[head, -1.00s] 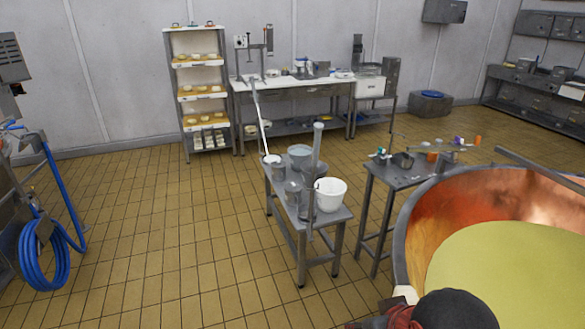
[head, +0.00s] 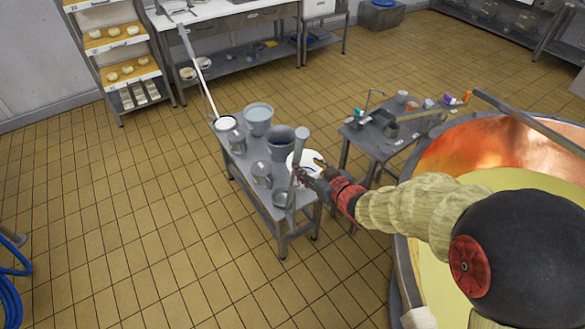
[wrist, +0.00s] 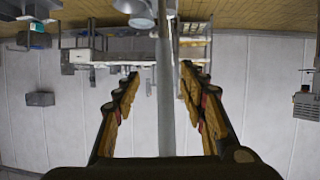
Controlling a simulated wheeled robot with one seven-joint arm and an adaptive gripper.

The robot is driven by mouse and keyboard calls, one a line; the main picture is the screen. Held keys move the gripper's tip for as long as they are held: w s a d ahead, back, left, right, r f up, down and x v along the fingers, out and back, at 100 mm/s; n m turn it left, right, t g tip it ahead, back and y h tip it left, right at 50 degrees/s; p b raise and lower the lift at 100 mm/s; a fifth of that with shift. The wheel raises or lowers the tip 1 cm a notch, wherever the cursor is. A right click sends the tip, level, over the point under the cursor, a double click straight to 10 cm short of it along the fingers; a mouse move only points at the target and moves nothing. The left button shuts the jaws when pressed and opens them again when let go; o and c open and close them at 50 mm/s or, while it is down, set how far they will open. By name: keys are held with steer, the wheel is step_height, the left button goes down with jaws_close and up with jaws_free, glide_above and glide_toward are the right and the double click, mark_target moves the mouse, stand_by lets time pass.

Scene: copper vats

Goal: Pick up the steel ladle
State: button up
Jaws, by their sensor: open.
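The steel ladle stands upright at the near end of a small grey bench, its thick grey handle (head: 299,148) rising above the bench and its bowl (head: 283,198) low down. My gripper (head: 306,175) is open beside the upper handle, reaching in from the right. In the wrist view, the handle (wrist: 165,95) runs vertically between the two spread fingers of my gripper (wrist: 158,80), with a gap on each side. I cannot tell how deep it lies between them. No finger visibly touches it.
The bench (head: 262,205) also holds several grey buckets and jugs, such as a dark bucket (head: 287,142), and a white tub (head: 312,160) behind my gripper. A long white-handled tool (head: 197,65) leans at its far end. A side table (head: 375,145) and the copper vat (head: 445,150) stand right.

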mark_target(299, 161)
steer(key=x, duration=0.3)
steer(key=b+x, duration=0.1)
steer(key=x, duration=0.3)
steer(key=shift+w+a+b, duration=0.1)
steer(key=shift+a+b, duration=0.2)
steer(key=shift+a, duration=0.2)
steer(key=c, duration=0.3)
steer(key=c, duration=0.8)
steer(key=shift+r, duration=0.1)
